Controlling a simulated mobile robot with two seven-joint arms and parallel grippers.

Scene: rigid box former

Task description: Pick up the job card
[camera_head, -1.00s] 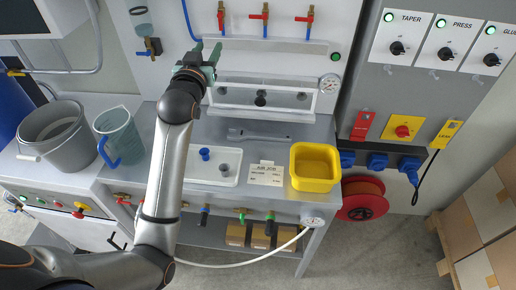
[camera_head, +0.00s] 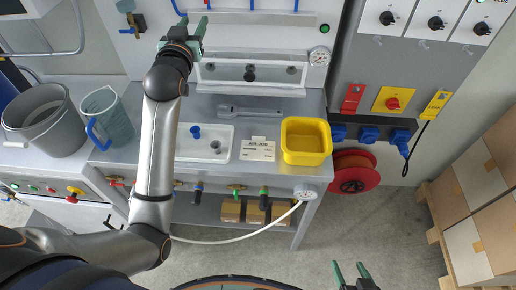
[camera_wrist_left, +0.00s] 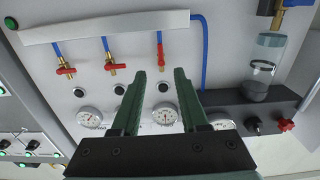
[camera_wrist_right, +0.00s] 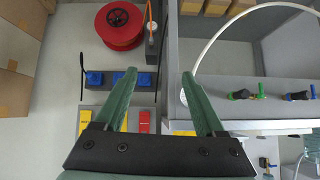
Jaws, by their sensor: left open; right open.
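The job card (camera_head: 258,151) is a white card with dark printed text. In the head view it lies on the grey bench between a white tray and a yellow bin. My left gripper (camera_head: 190,24) is open and empty, up near the back panel, behind and left of the card. In the left wrist view its fingers (camera_wrist_left: 160,95) face gauges and red-handled valves. My right gripper (camera_head: 350,268) is open and empty, low at the right, in front of the bench over the floor. In the right wrist view its fingers (camera_wrist_right: 165,105) show; I cannot make out the card there.
The yellow bin (camera_head: 306,141) stands right beside the card, the white tray (camera_head: 190,150) with a blue part on its left. A grey wrench-like tool (camera_head: 250,112) lies behind. Valves and a gauge (camera_head: 306,192) line the bench front. A red reel (camera_head: 354,172) is at the right.

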